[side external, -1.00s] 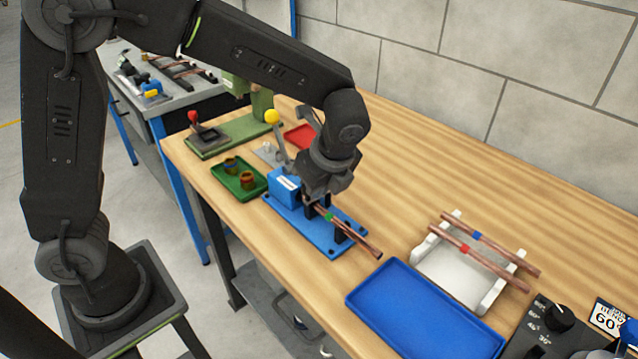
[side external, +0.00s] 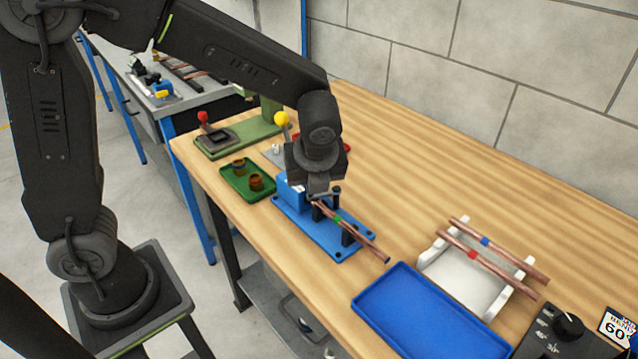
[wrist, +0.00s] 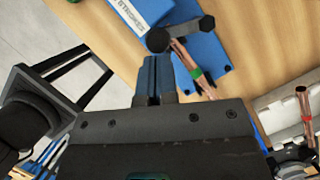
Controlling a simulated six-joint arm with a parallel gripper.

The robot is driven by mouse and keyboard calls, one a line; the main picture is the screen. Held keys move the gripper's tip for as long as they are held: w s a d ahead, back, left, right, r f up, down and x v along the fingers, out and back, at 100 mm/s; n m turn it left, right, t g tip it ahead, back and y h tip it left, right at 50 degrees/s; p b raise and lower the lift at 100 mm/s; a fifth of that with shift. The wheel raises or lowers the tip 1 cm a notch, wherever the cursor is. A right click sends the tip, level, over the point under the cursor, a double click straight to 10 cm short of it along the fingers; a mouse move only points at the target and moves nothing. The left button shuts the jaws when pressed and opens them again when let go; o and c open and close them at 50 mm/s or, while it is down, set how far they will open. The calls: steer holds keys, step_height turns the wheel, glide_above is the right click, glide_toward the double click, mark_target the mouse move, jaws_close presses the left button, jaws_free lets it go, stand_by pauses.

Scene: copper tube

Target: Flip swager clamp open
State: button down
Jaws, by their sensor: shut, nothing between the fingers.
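The swager is a blue base plate (side external: 316,233) with a blue block (side external: 291,187) and dark clamp posts (side external: 347,233). A copper tube (side external: 368,245) with a green band lies along it. The black clamp handle (side external: 337,190), a short bar with round ends, shows just right of my gripper (side external: 316,194). In the wrist view the handle (wrist: 183,33) crosses above the tube (wrist: 182,56), just beyond my fingertips (wrist: 155,62). My fingers are together and empty, beside the bar's near end. I cannot tell whether they touch it. The gripper hides part of the block and clamp.
A green tray (side external: 246,190) with small brown fittings is left of the swager. A blue tray (side external: 410,347) and a white rack (side external: 463,276) with two copper tubes are at right. A yellow-knobbed lever (side external: 282,118) rises behind my gripper. Bare wood is free at the back right.

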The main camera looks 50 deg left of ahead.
steer(key=a+m, duration=0.1)
steer(key=a+m+t, duration=0.1)
steer(key=m, duration=0.1)
steer(key=a+m+h, duration=0.1)
steer(key=m, duration=0.1)
steer(key=shift+w+a, duration=0.1)
steer(key=shift+w, duration=0.2)
steer(key=shift+w+a+f, duration=0.1)
steer(key=shift+w+a, duration=0.55)
steer(key=shift+a, duration=0.3)
steer(key=shift+w+a, duration=0.4)
steer(key=shift+w, duration=0.3)
